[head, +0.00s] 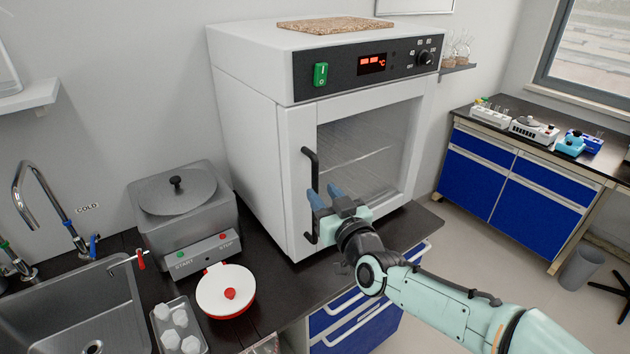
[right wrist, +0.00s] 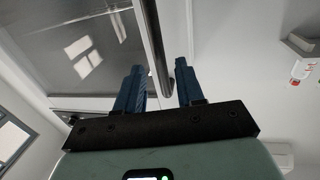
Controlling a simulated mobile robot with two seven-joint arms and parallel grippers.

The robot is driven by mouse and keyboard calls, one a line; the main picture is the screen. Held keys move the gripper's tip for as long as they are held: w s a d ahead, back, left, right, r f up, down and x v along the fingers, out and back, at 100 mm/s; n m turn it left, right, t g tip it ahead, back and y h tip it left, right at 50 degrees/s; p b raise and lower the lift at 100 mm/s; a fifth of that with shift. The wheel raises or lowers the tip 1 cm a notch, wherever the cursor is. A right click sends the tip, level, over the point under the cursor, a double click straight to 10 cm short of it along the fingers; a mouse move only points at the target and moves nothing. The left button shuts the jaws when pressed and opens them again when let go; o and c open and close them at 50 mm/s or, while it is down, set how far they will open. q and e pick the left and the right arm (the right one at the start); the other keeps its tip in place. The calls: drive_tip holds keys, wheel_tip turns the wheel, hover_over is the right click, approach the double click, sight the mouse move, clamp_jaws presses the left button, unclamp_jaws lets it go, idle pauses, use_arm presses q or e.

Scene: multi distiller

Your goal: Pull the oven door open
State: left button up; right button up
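The white oven (head: 252,130) stands on the dark counter, and its glass-fronted door (head: 298,140) looks shut. A black vertical bar handle (head: 313,165) is at the left edge of the door. My right gripper (head: 327,197) is at the lower part of the handle, its blue fingers pointing at the door. In the right wrist view the two fingers (right wrist: 157,88) are apart. My left gripper is not in view.
A grey water bath (head: 180,215) and a white-and-red round device (head: 226,290) stand on the counter left of the oven, near the sink (head: 70,310). Blue cabinets (head: 510,180) stand at the right.

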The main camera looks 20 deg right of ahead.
sight(317, 186)
drive_tip(key=w, duration=0.3)
drive_tip(key=w+p, duration=0.1)
drive_tip(key=w, duration=0.1)
drive_tip(key=shift+a, duration=0.35)
clamp_jaws()
